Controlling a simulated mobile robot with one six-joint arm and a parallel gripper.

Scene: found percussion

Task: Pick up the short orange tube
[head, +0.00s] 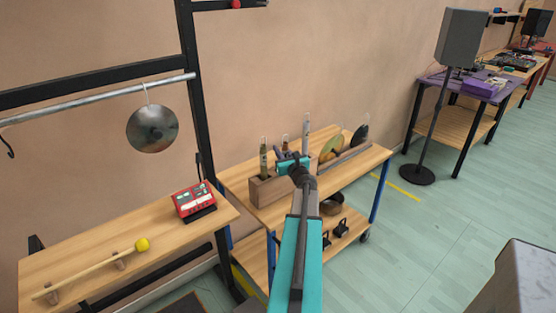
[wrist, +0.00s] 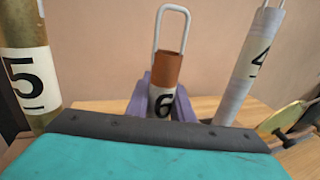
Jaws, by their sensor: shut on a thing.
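The short orange tube (wrist: 167,70) stands in the middle of the wrist view, with a wire loop on top and a white label marked 6. The purple fingers of my gripper (wrist: 163,100) are on both sides of it, shut on it. In the head view, my gripper (head: 285,156) is over the wooden rack (head: 264,191) on the cart, and hides most of the tube. The tube's lower end is hidden, so I cannot tell whether it touches the rack.
A brass tube marked 5 (wrist: 22,75) is close on the left, and a taller grey tube marked 4 (wrist: 247,62) on the right. Discs (head: 331,148) stand farther along the cart (head: 360,172). A red device (head: 195,201) and a yellow-headed mallet (head: 142,244) are on the left table.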

